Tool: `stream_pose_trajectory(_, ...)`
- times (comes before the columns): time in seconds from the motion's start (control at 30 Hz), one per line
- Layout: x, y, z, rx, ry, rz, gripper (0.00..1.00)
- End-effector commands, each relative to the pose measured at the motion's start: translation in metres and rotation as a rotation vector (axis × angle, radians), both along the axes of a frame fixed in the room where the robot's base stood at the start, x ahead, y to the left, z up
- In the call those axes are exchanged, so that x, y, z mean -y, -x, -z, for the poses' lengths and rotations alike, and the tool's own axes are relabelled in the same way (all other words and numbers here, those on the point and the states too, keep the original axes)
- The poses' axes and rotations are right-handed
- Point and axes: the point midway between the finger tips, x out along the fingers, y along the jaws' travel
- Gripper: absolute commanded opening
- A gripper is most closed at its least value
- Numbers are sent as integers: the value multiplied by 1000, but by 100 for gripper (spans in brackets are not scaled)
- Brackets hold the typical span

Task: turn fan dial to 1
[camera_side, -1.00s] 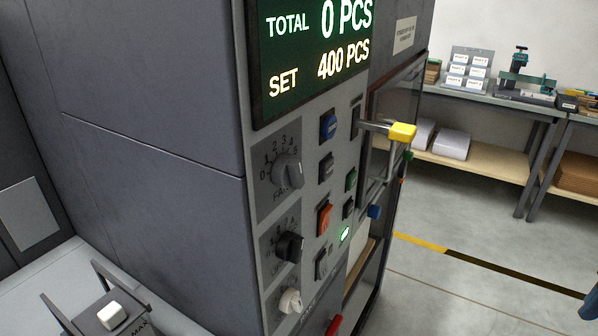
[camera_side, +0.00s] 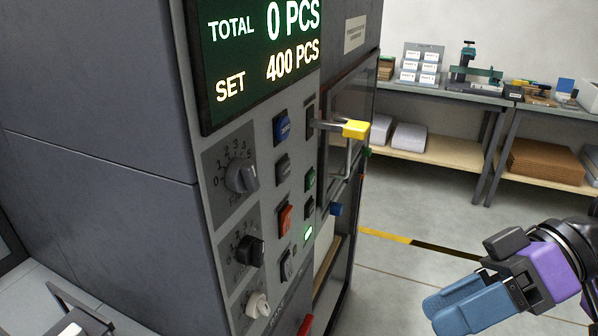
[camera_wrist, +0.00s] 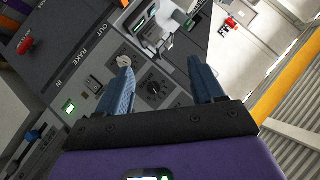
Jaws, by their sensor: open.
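The fan dial (camera_side: 241,176) is a grey knob with a raised ridge, high on the panel's left column in the side view. Its numbers run from 0 to 5 around the top; I cannot tell exactly which one it points at. My gripper (camera_side: 468,308) has blue fingers and is at the lower right, well apart from the panel. In the wrist view my gripper (camera_wrist: 162,84) has its fingers apart with nothing held. A black dial (camera_wrist: 153,88) shows between the fingers in the distance; I cannot pick out the fan dial there.
A black dial (camera_side: 249,250) and a pale knob (camera_side: 257,305) sit below the fan dial. Several switches, including an orange one (camera_side: 285,219), stand to its right. A yellow-ended handle (camera_side: 354,129) sticks out from the panel. The floor before the panel is clear.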

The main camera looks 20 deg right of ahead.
Motion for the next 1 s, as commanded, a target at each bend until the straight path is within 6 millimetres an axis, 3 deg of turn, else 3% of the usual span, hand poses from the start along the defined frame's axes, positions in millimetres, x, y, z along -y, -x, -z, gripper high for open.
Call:
stream_pose_trajectory(0.2, -32, -21, -47, -90, -305, 247, 67)
stream_pose_trajectory(0.4, -34, -44, -76, -153, -526, 482, 67)
stream_pose_trajectory(0.63, -25, -57, -89, -173, -646, 635, 67)
stream_pose_trajectory(1.0, -31, -67, -90, -172, -660, 654, 67)
